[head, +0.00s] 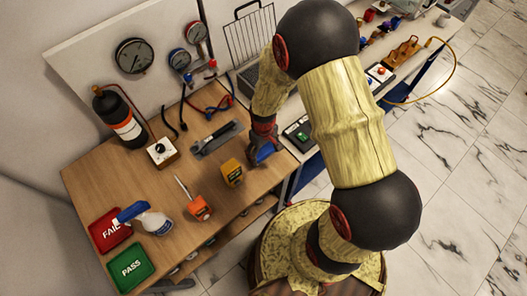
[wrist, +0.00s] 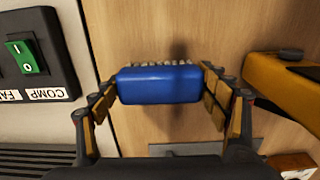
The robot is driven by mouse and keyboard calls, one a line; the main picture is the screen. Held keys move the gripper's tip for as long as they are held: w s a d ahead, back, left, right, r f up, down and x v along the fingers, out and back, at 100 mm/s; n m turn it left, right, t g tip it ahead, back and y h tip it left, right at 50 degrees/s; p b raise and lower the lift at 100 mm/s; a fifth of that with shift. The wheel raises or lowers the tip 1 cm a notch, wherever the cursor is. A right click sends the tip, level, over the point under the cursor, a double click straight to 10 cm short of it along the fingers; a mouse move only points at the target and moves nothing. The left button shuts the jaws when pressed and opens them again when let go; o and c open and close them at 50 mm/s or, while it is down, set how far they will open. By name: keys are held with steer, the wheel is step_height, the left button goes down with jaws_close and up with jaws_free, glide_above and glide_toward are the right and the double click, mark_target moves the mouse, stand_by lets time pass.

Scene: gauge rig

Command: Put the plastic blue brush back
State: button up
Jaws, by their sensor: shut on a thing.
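The plastic blue brush (wrist: 158,86) is between the fingers of my gripper (wrist: 160,98) in the wrist view, with a row of pale bristles along its far edge. The fingers are shut on its two ends. In the head view my gripper (head: 264,140) is at the right edge of the wooden table (head: 150,185), and the blue of the brush (head: 262,152) shows there, partly covered by my arm. Whether the brush touches the table or hangs just above it, I cannot tell.
A switch box with a green rocker (wrist: 25,56) lies left of my gripper, and a yellow-orange object (wrist: 290,85) lies right.

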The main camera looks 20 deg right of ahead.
steer(key=shift+f, duration=0.1)
steer(key=o, duration=1.1)
